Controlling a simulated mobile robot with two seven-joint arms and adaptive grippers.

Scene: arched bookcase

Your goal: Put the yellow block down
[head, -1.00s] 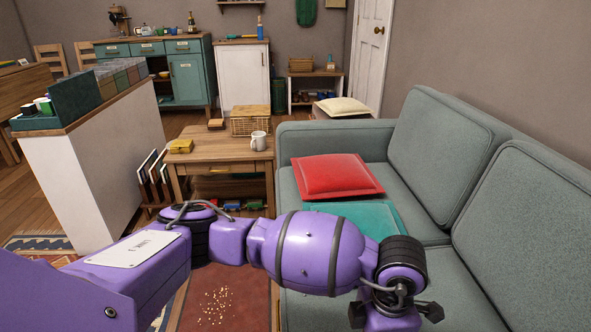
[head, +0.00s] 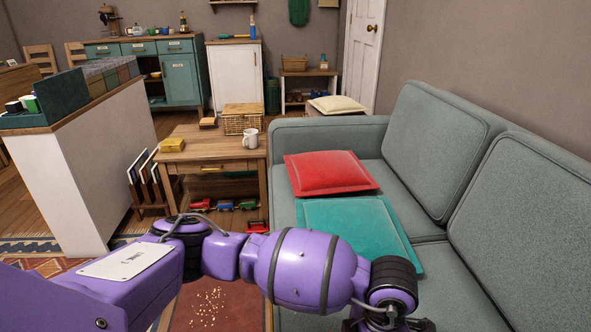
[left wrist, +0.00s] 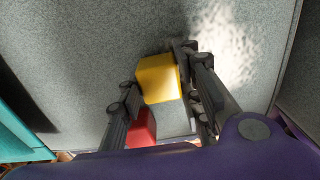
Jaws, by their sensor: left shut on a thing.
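In the left wrist view, the yellow block (left wrist: 158,78) sits between the dark fingers of my left gripper (left wrist: 160,88), which is shut on it. Grey sofa fabric (left wrist: 95,50) fills the background; I cannot tell whether the block touches it. A red block (left wrist: 142,128) shows below the yellow one in the picture, partly hidden by a finger; I cannot tell whether the two touch. In the head view my left arm reaches over the front of the sofa, and its gripper is cut off at the bottom edge. My right gripper is not in view.
The grey-green sofa (head: 480,185) carries a red cushion (head: 330,173) and a teal cushion (head: 360,228). A wooden table (head: 200,152) left of the sofa holds a mug (head: 250,138), a basket (head: 243,118) and a yellow box (head: 173,145).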

